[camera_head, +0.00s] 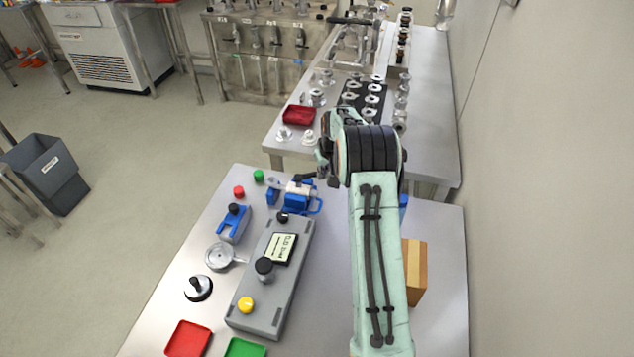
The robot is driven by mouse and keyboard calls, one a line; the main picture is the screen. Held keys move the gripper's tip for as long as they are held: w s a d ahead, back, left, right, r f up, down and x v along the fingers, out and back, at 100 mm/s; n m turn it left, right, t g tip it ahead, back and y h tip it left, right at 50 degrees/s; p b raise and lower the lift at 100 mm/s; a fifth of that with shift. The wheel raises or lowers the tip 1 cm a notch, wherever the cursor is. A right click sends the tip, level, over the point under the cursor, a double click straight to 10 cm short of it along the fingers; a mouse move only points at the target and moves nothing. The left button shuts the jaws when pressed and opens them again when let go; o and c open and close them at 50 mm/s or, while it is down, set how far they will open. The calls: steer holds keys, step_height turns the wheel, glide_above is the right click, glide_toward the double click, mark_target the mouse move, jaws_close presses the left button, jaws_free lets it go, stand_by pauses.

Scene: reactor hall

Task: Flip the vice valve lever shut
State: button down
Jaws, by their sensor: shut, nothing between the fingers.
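A blue vice (273,197) stands near the far edge of the near table, with a silver valve body (296,190) in it. A blue looped part (314,207) shows at its right front; I cannot tell whether this is the lever. My gripper (305,179) is shut and empty, at the far side of the valve, beside or just above it. The picture is too small to tell whether it touches. My wrist and arm hide the area to the right of the vice.
A grey box with a display (285,248) and knobs lies in front of the vice. A blue fixture (234,222), red button (239,192) and green button (258,176) are to the left. A wooden block (416,272) is right of my arm. A second table (428,130) stands behind.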

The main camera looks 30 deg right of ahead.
steer(key=w+n, duration=0.1)
steer(key=n, duration=0.1)
steer(key=w+d+n+y, duration=0.1)
steer(key=shift+n, duration=0.4)
steer(key=shift+w+a+n+y, duration=0.15)
steer(key=shift+w+n, duration=0.2)
steer(key=shift+w, duration=0.55)
steer(key=shift+w+a+n+y, duration=0.15)
steer(key=shift+w+n, duration=0.2)
steer(key=shift+w, duration=0.65)
steer(key=shift+d, duration=0.1)
steer(key=s+d+r, duration=0.2)
steer(key=r, duration=0.3)
steer(key=s+d+r, duration=0.2)
steer(key=s+r, duration=0.1)
steer(key=r, duration=0.2)
steer(key=shift+d+r, duration=0.2)
steer(key=shift+d, duration=0.15)
